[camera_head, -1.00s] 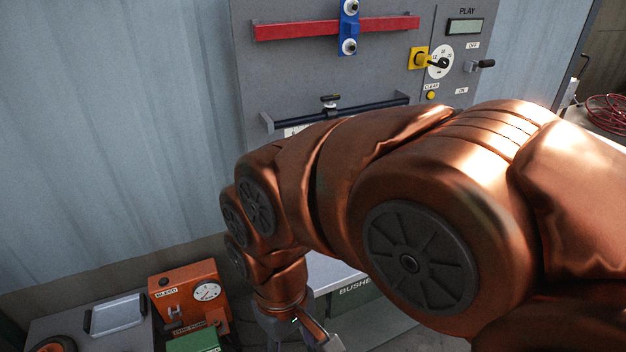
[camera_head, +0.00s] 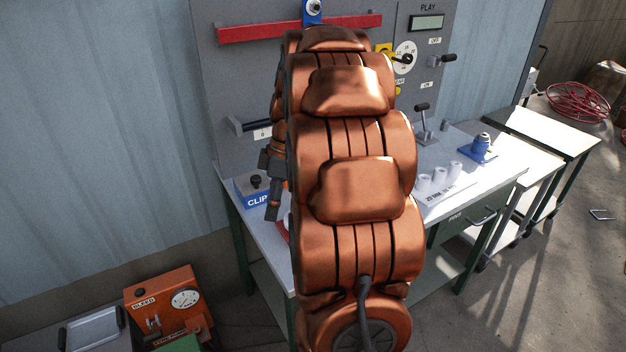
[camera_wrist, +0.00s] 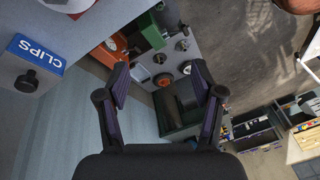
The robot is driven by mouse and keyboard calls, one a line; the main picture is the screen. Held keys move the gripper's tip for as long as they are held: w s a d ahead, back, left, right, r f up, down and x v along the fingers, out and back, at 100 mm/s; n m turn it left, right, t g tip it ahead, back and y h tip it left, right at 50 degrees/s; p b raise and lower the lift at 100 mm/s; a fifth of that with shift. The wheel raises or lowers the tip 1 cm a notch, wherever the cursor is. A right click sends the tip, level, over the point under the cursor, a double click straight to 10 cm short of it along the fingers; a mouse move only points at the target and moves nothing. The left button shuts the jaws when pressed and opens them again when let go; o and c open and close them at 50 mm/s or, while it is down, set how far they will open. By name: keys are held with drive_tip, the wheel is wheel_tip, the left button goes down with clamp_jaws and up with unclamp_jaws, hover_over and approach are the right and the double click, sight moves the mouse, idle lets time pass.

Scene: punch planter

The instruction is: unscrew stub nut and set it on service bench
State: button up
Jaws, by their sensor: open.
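My gripper (camera_wrist: 160,72) is open and empty in the wrist view, with its two dark fingers apart. In the head view my gripper (camera_head: 272,205) shows small beside the blue-and-white CLIPS box (camera_head: 254,192), partly hidden behind my copper arm. A grey-topped bench (camera_head: 462,193) with green legs stands in front of the grey panel; I cannot tell whether it is the service bench. I cannot pick out the stub nut in either view. The wrist view shows several round fittings and an orange ring (camera_wrist: 163,80) on a grey cart top below.
An orange BLEED unit (camera_head: 168,305) with a gauge stands at lower left. White cylinders (camera_head: 438,175) and a blue fixture (camera_head: 482,147) stand on the bench's right part. A red bar (camera_head: 240,32) and levers project from the panel. My arm covers the bench's middle.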

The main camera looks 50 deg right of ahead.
drive_tip(key=d+f+n+t, duration=0.2)
drive_tip(key=d+n, duration=0.1)
drive_tip(key=d, duration=1.1)
drive_tip(key=shift+p+x, duration=1.3)
drive_tip(key=shift+x, duration=2.55)
drive_tip(key=shift+w+a, duration=0.1)
drive_tip(key=shift+a, duration=0.05)
drive_tip(key=shift+c, duration=0.4)
drive_tip(key=c, duration=1.1)
drive_tip(key=shift+c, duration=0.2)
drive_tip(key=shift+w+n+g+y+b, duration=0.15)
drive_tip(key=shift+n+g+b, duration=0.3)
drive_tip(key=shift+n+b, duration=1.15)
drive_tip(key=shift+n+g+y+b, duration=0.25)
drive_tip(key=shift+n+g+b, duration=0.25)
drive_tip(key=shift+b, duration=2.05)
drive_tip(key=shift+f+n+g+b, duration=0.1)
drive_tip(key=shift+n+g+b, duration=0.45)
drive_tip(key=shift+n+b, duration=1.55)
drive_tip(key=shift+b, duration=0.55)
